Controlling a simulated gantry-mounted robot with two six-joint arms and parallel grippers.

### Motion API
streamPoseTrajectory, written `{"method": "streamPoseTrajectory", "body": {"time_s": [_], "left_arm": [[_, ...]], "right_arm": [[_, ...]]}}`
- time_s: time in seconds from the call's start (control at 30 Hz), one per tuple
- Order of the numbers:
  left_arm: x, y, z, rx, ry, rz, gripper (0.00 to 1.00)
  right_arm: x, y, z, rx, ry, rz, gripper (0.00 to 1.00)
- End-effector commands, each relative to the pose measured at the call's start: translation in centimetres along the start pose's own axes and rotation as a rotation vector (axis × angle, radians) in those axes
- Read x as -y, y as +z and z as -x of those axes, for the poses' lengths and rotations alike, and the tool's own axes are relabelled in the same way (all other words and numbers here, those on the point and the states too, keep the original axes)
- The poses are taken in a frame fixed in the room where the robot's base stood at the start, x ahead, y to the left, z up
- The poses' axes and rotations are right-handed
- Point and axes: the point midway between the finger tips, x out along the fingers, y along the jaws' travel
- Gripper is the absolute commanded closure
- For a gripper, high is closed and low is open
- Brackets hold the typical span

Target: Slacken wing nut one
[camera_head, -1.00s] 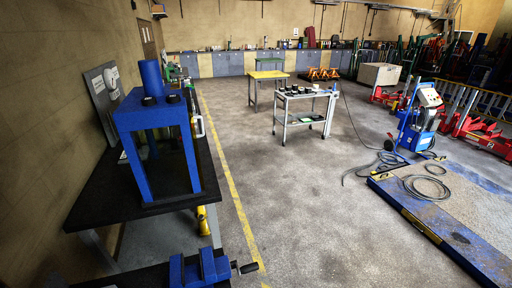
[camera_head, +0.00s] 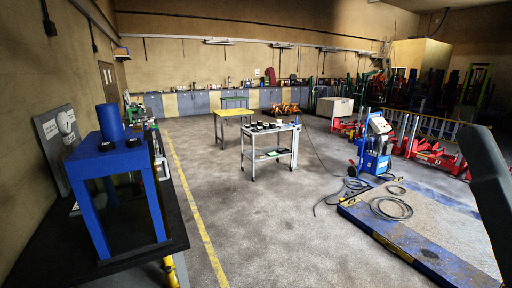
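I cannot make out any wing nut in this view. Several red jack-like machines (camera_head: 432,158) stand on the floor at the right, too far off to show small parts. A dark grey rounded shape at the right edge looks like part of my own arm. Neither of my grippers shows.
A blue press frame (camera_head: 155,203) stands on a black bench (camera_head: 35,240) at the left. A grey trolley (camera_head: 270,155) with dark items stands mid-floor, before a yellow table (camera_head: 233,112). A blue wheeled unit (camera_head: 374,162) and a low blue-edged platform (camera_head: 398,246) are at the right.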

Motion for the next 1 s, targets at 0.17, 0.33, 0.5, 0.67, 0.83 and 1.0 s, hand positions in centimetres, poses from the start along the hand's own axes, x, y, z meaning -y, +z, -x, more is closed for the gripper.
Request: {"method": "streamPoseTrajectory", "body": {"time_s": [0.17,0.33,0.5,0.67,0.83,1.0], "left_arm": [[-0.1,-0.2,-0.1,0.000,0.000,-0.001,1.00],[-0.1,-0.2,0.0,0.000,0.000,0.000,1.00],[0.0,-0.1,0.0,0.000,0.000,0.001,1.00],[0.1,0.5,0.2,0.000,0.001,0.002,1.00],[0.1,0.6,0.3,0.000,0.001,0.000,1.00],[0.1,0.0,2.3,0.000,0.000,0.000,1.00]], "right_arm": [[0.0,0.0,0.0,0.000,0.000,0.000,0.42],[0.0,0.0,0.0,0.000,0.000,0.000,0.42],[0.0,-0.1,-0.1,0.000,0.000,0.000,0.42],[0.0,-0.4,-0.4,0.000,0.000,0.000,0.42],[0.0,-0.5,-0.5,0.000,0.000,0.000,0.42],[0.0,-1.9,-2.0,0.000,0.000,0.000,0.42]]}}
